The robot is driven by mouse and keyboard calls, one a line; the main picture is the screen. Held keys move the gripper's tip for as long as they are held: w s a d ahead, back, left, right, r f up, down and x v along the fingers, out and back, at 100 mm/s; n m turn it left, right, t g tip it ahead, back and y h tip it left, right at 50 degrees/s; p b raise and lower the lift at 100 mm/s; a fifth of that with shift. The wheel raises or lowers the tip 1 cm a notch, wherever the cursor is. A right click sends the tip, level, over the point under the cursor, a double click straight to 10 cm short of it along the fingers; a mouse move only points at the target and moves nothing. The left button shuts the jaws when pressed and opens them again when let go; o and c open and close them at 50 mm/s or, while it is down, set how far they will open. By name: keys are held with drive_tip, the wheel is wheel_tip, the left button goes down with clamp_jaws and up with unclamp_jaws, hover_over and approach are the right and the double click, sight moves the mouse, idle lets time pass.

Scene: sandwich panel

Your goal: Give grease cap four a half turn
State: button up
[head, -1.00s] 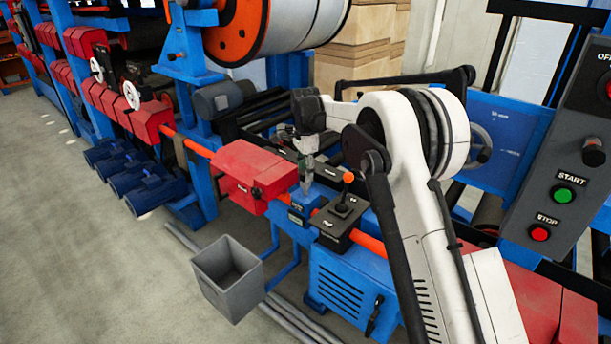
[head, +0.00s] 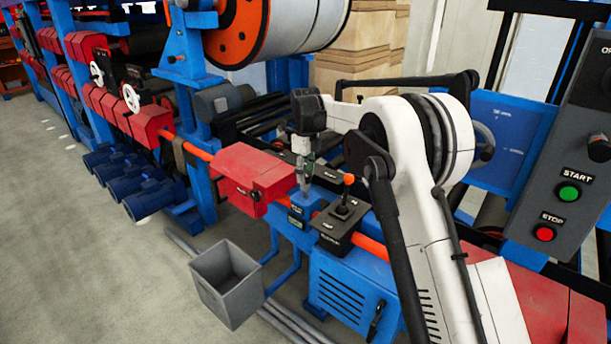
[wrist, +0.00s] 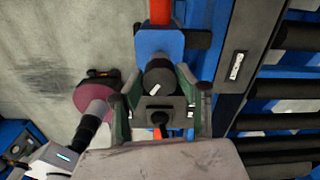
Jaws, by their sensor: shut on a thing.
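A dark round cap (wrist: 158,76) with a small white mark sits on a blue block (wrist: 159,43) in the wrist view. Its number cannot be read. My gripper (wrist: 157,86) has a green finger on either side of the cap and is shut on it. In the head view my gripper (head: 304,188) points down at the blue machine housing, just left of the black lever box. The cap is hidden or too small to tell there.
The black lever box (head: 339,222) with an orange knob stands close to my gripper. A red cover (head: 258,178) is just to the left, with an orange shaft beyond. A grey bin (head: 226,282) is below. The control panel (head: 570,190) is at the right.

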sight(306, 174)
drive_tip(key=m, duration=0.3)
drive_tip(key=shift+m, duration=0.4)
drive_tip(key=shift+m+b, duration=0.5)
drive_tip(key=shift+m, duration=1.3)
drive_tip(key=o, duration=1.1)
drive_tip(key=shift+o, duration=0.2)
wheel_tip(306, 174, up, 12)
